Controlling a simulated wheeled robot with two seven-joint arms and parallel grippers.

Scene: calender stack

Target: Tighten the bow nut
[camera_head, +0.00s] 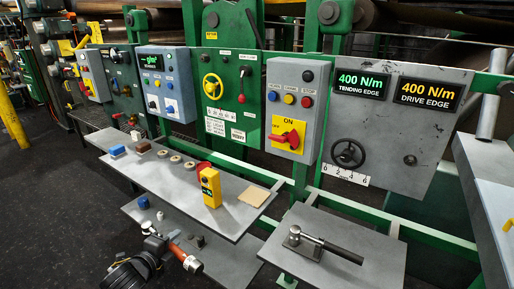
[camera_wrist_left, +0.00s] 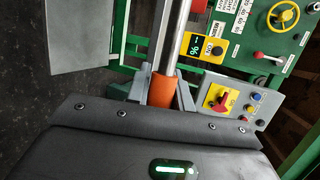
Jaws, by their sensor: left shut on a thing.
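My left gripper (camera_head: 160,240) is at the lower left of the head view, beside the lower shelf. It is shut on a tool with an orange handle and a silver shaft (camera_head: 190,263). In the left wrist view the orange handle (camera_wrist_left: 161,88) sits between the fingers, and the shaft (camera_wrist_left: 174,40) runs up out of the picture. A small dark round fitting (camera_head: 410,160) is on the grey panel (camera_head: 390,125) at the right, beside a black handwheel (camera_head: 348,154). I cannot tell whether it is the bow nut. My right gripper is not in view.
The upper shelf (camera_head: 240,224) holds a yellow meter (camera_head: 210,187), several round pieces and a tan pad (camera_head: 254,196). A silver-headed tool with a black handle (camera_head: 342,252) lies on a plate at the right. Control boxes (camera_head: 294,110) line the back. Dark floor is clear at the left.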

